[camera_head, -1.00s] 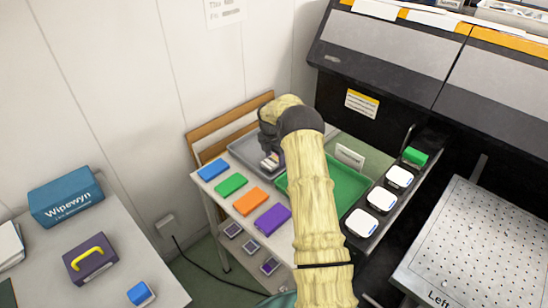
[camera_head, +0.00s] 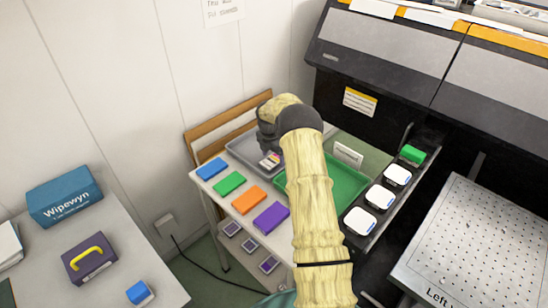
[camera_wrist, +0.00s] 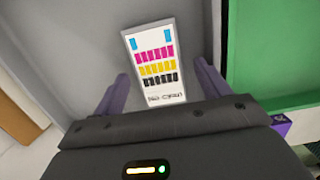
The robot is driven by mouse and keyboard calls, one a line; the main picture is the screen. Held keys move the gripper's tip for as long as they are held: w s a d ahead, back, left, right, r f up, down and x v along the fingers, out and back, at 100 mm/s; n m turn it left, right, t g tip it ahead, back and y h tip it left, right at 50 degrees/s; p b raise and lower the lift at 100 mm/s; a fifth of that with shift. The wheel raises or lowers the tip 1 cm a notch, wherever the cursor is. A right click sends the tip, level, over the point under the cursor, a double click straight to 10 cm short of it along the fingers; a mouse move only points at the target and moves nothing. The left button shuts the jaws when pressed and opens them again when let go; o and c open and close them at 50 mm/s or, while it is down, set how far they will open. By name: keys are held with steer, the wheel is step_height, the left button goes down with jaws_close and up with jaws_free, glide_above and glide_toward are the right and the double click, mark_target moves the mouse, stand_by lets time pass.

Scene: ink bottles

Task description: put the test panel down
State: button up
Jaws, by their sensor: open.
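The test panel (camera_wrist: 155,64) is a small white card with cyan, magenta, yellow and black printed marks. It lies in the grey tray (camera_wrist: 70,50), and in the head view the panel (camera_head: 270,160) shows just below my gripper. My gripper (camera_wrist: 160,90) is open, with one purple finger on each side of the panel's lower part and a visible gap to each. In the head view the fingers are mostly hidden by my wrist. The grey tray (camera_head: 241,147) stands at the back of the small table.
A green tray (camera_head: 345,192) stands right beside the grey one. Blue, green, orange (camera_head: 248,200) and purple (camera_head: 271,218) blocks line the table's front left edge. White-capped bottles (camera_head: 380,196) stand in a black rack to the right. A wooden rail (camera_head: 225,122) runs behind.

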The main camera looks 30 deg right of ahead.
mark_target(269, 163)
step_height(269, 163, up, 12)
steer(key=a, duration=0.1)
steer(key=shift+s+a+f+b, duration=0.15)
steer(key=shift+f+b, duration=0.1)
steer(key=shift+b, duration=0.05)
steer(key=shift+a, duration=0.1)
stand_by(0.3)
steer(key=s+a+r+m+t, duration=0.1)
steer(key=s+a+r+m, duration=0.2)
steer(key=s+a+m, duration=0.3)
steer(key=s+a+r+m, duration=0.2)
steer(key=s+a+m, duration=0.2)
steer(key=s+a, duration=0.35)
steer(key=s+a+m, duration=0.2)
steer(key=s+m, duration=0.4)
steer(key=s, duration=0.4)
steer(key=s+a+m+t+y, duration=0.1)
steer(key=s+a+m, duration=0.2)
steer(key=s+m, duration=0.3)
steer(key=s, duration=0.3)
steer(key=shift+s+a+f, duration=0.35)
steer(key=shift+s+f, duration=0.05)
